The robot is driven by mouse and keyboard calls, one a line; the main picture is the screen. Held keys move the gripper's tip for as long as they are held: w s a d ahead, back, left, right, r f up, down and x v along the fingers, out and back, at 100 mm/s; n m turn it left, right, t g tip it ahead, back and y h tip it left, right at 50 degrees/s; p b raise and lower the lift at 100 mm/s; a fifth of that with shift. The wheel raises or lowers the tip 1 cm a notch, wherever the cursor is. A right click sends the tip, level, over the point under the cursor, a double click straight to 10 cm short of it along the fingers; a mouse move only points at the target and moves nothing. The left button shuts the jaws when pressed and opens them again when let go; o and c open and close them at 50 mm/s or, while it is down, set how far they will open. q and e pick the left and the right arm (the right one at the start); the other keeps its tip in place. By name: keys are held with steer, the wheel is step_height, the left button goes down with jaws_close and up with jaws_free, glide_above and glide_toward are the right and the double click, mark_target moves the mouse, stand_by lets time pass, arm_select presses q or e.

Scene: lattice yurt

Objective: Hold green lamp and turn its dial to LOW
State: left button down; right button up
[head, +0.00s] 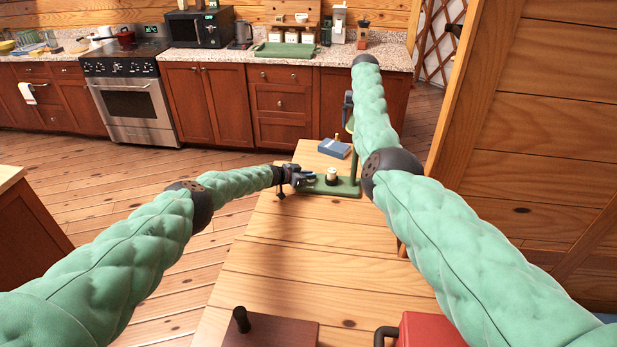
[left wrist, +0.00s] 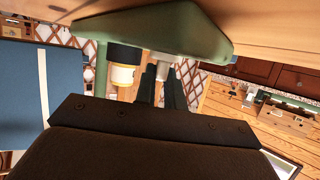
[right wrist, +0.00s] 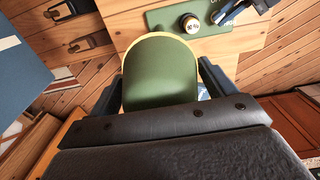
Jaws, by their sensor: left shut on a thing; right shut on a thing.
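The green lamp stands upright on the wooden table, its base (head: 343,190) flat and its post (head: 354,166) rising at the right end. My left gripper (head: 297,178) is at the base's left end, shut on a small pale dial (left wrist: 166,62). White lettering lies beside it on the base, partly covered; I cannot read where the dial points. A short white and black cylinder (head: 332,174) stands on the base beside this gripper, also in the right wrist view (right wrist: 189,24). My right gripper (right wrist: 160,90) is shut on the lamp's green shade (right wrist: 160,70); my arm partly hides it in the head view.
A blue box (head: 334,149) lies behind the lamp base. A brown box (head: 270,333) with a black knob and a red object (head: 425,330) are at the near edge. The table's middle (head: 310,250) is clear. A wooden wall (head: 520,130) stands close on the right.

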arm_select(q)
steer(key=shift+s+d+m+g+h, duration=0.15)
steer(key=shift+m+g+h, duration=0.15)
steer(key=shift+m+g, duration=0.1)
stand_by(0.3)
steer(key=c, duration=1.5)
jaws_free()
steer(key=shift+a, duration=0.3)
steer(key=shift+s+a, duration=0.1)
steer(key=shift+a, duration=0.1)
steer(key=shift+v, duration=5.55)
arm_select(e)
steer(key=shift+d+r, duration=0.1)
arm_select(q)
steer(key=shift+s+d+r, duration=0.1)
steer(key=shift+r, duration=0.05)
arm_select(e)
steer(key=o, duration=1.2)
